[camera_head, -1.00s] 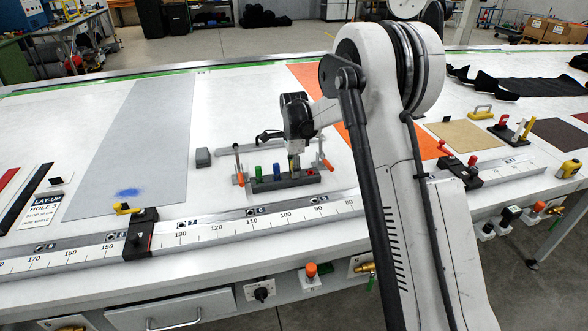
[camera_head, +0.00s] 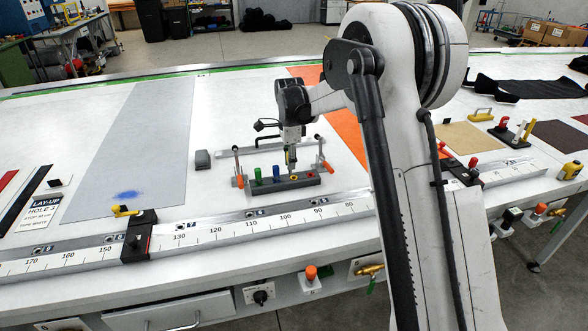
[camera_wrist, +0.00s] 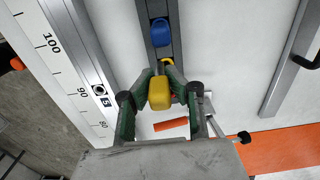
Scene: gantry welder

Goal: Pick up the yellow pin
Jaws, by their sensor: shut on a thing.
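The yellow pin (camera_wrist: 160,93) is between the fingers of my gripper (camera_wrist: 158,100) in the wrist view, and the fingers are closed on it. The pin itself is hard to make out there.
A blue pin (camera_head: 276,171) and a green pin (camera_head: 258,174) stand in the block. Orange-handled clamps (camera_head: 327,166) flank it. A metal ruler rail (camera_head: 265,222) runs in front. A grey strip (camera_head: 135,140) lies to the left.

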